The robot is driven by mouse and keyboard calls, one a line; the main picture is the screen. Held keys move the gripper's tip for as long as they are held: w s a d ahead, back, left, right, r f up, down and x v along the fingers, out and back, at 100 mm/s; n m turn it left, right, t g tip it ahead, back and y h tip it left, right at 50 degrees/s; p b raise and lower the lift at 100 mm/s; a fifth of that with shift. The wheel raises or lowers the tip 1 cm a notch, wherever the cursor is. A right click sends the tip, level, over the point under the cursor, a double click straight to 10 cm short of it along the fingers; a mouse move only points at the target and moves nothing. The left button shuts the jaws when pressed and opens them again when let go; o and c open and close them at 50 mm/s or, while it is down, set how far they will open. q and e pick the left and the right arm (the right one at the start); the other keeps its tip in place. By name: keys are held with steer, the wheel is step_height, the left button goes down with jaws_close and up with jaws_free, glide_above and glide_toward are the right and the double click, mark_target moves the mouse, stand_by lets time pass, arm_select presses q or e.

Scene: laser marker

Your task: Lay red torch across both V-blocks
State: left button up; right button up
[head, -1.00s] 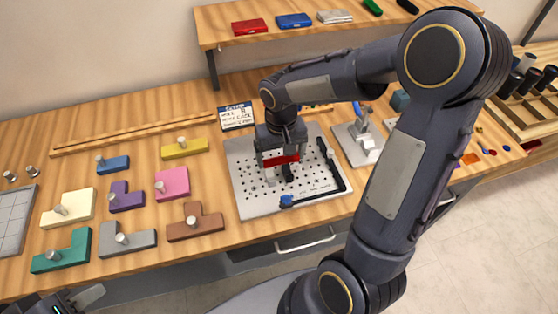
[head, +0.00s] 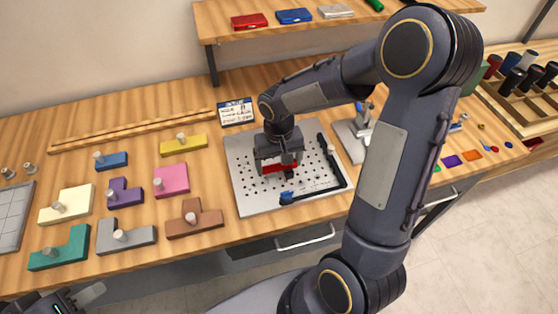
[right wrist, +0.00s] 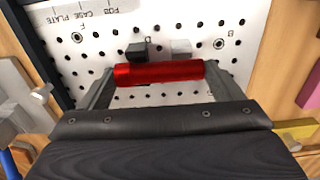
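The red torch (right wrist: 160,73) lies lengthwise between the two fingers of my right gripper (right wrist: 160,85), with its ends at the fingers. In the head view the torch (head: 280,168) is under the right gripper (head: 280,165), low over the perforated plate. In the right wrist view, a dark V-block (right wrist: 137,52) and a light grey V-block (right wrist: 181,49) show just past the torch, partly covered by it. Whether the torch touches them cannot be told. My left gripper (head: 88,296) is only partly in view at the lower left edge.
The perforated plate (head: 240,195) has a black bar (head: 332,160) on its right. Coloured pieces with knobs, such as a brown one (head: 205,220) and a pink one (head: 171,180), lie to its left. A card (head: 235,113) stands behind. A grey clamp device (head: 352,140) is partly hidden by my arm.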

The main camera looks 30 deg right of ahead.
mark_target(279, 165)
steer(key=shift+o, duration=1.3)
steer(key=shift+r, duration=0.1)
steer(key=shift+r+p, duration=0.25)
steer(key=shift+p, duration=0.1)
steer(key=shift+r+p, duration=0.55)
steer(key=shift+p, duration=0.05)
step_height(279, 165, up, 11)
steer(key=s+a+r+t+y, duration=0.1)
steer(key=s+a+t+y, duration=0.1)
steer(key=s, duration=0.6)
steer(key=s+a+n+t+y, duration=0.1)
steer(key=s+a+t, duration=0.1)
steer(key=s, duration=0.7)
steer(key=shift+r+t+y+b, duration=0.35)
steer(key=shift+t+y+b, duration=0.1)
steer(key=shift+t, duration=0.35)
